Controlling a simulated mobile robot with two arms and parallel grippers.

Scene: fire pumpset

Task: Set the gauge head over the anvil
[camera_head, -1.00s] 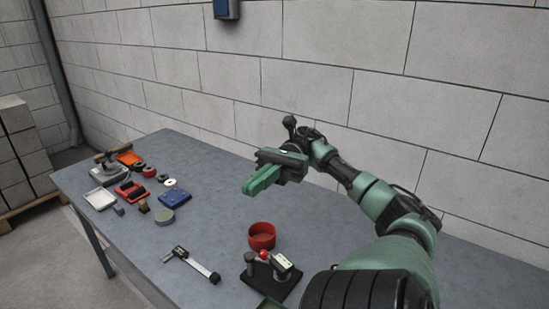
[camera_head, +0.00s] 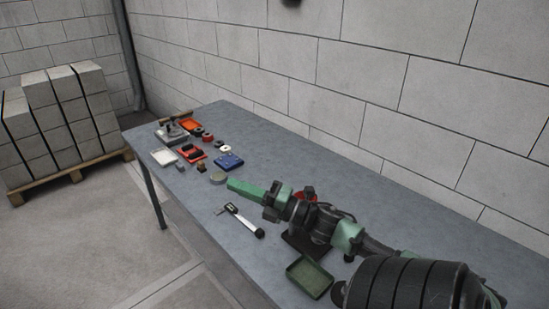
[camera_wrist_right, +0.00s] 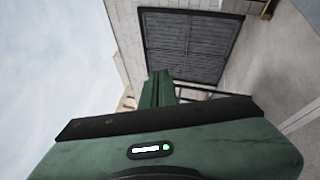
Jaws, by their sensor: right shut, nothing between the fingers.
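My right gripper (camera_head: 234,186) is shut and empty, its green fingers pointing left above the table. In the right wrist view its fingers (camera_wrist_right: 158,88) are together, with a grey door and floor beyond. The dark base of a small stand (camera_head: 300,246) shows below my right arm; the arm hides most of the stand, so I cannot make out its gauge head or anvil. A caliper-like tool (camera_head: 243,220) lies on the table below and apart from the gripper. My left gripper is not in view.
A green tray (camera_head: 309,278) sits near the table's front edge. A red bowl (camera_head: 305,193) is partly hidden behind my arm. Blocks on a pallet (camera_head: 62,125) stand beyond.

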